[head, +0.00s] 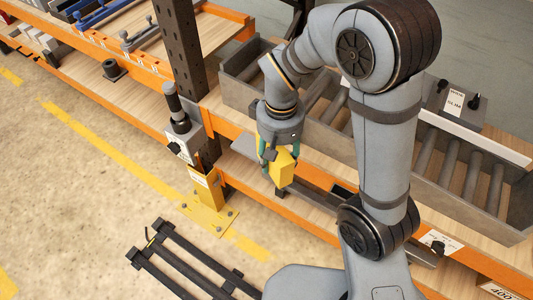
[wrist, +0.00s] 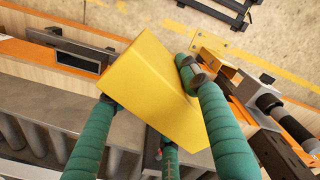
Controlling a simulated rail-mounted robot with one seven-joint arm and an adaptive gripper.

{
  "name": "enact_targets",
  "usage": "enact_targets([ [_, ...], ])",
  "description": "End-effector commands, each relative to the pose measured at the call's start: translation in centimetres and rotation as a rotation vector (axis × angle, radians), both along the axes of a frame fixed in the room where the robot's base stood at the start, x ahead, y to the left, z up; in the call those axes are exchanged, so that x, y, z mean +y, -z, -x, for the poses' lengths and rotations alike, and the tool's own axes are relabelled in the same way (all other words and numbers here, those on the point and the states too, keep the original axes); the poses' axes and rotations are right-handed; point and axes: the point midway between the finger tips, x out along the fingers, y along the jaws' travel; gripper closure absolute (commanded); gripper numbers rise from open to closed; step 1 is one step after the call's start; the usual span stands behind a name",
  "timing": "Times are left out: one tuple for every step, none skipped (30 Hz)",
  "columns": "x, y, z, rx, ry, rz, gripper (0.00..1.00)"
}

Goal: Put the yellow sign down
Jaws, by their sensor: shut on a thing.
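The yellow sign (head: 281,168) is a folded yellow piece held in my gripper (head: 273,155), in front of the orange shelf edge in the head view. In the wrist view the sign (wrist: 155,92) fills the middle, tilted, with its broad face towards the camera. The green fingers of my gripper (wrist: 155,115) close around its sides, and a third finger reaches in from below. The sign appears raised above the surfaces. Its far side is hidden.
Grey trays with rollers (head: 470,175) stand on the wooden shelf. A dark upright post (head: 180,50) with a yellow foot (head: 210,205) stands left of my gripper. A black rack (head: 185,258) lies on the floor. Floor at the left is clear apart from yellow lines.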

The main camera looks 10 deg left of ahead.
Motion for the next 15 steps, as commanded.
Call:
enact_targets([
  [3.0, 1.6, 0.9, 0.004, -0.105, 0.004, 0.86],
  [4.5, 2.2, 1.3, 0.004, -0.155, 0.004, 0.86],
  [6.4, 3.0, 1.6, 0.003, -0.221, 0.003, 0.86],
  [7.7, 3.6, 1.8, 0.003, -0.264, 0.003, 0.86],
  [8.8, 4.2, 2.0, 0.003, -0.305, 0.003, 0.86],
  [10.1, 4.9, 2.2, 0.002, -0.35, 0.002, 0.86],
  [11.0, 5.4, 2.4, 0.003, -0.382, 0.001, 0.86],
  [11.8, 5.8, 2.6, 0.001, -0.408, 0.0, 0.86],
  [12.6, 6.3, 2.8, 0.001, -0.438, 0.0, 0.86],
  [13.1, 6.6, 2.9, 0.001, -0.455, 0.0, 0.86],
  [13.5, 6.8, 2.9, 0.001, -0.469, -0.001, 0.86],
  [13.8, 7.0, 2.9, 0.001, -0.483, -0.001, 0.86],
  [13.9, 7.1, 2.7, 0.001, -0.49, -0.001, 0.86],
  [13.9, 7.1, 2.4, 0.0, -0.493, -0.001, 0.86],
  [13.7, 7.1, 1.8, 0.0, -0.496, -0.001, 0.86],
])
